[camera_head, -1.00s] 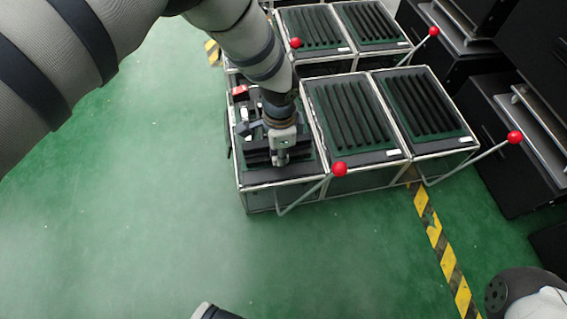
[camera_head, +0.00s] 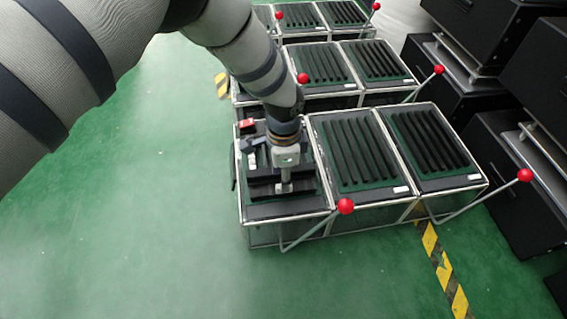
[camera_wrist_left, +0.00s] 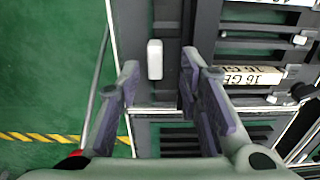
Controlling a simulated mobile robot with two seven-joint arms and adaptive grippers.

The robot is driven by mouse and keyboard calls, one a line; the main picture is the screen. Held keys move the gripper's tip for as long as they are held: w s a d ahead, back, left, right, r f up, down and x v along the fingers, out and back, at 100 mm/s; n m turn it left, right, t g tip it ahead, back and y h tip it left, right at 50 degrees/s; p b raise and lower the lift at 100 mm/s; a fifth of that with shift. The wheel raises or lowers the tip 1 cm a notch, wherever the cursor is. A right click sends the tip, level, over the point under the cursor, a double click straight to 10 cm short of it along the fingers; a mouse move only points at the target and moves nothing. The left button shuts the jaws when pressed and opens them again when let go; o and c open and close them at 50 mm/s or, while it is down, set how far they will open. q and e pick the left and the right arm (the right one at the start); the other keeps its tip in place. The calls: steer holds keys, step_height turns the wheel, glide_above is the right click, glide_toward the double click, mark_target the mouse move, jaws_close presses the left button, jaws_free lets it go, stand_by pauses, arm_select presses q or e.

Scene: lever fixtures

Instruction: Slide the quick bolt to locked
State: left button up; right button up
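My left gripper (camera_head: 285,184) points down over the front left crate (camera_head: 285,208) in the head view. In the left wrist view its fingers (camera_wrist_left: 159,68) are apart. The bolt's body is not clearly made out; the arm and gripper hide part of the crate top. My right gripper is not in view.
A red-knobbed lever (camera_head: 345,206) sticks out at the crate's front right corner. A small red part (camera_head: 247,124) sits at its back left. More slatted crates (camera_head: 352,150) stand right and behind. Dark cabinets (camera_head: 515,150) are at the right. Green floor (camera_head: 150,220) is clear at left.

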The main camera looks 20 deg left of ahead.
arm_select(q)
step_height(320, 180, up, 10)
steer(key=shift+f, duration=0.2)
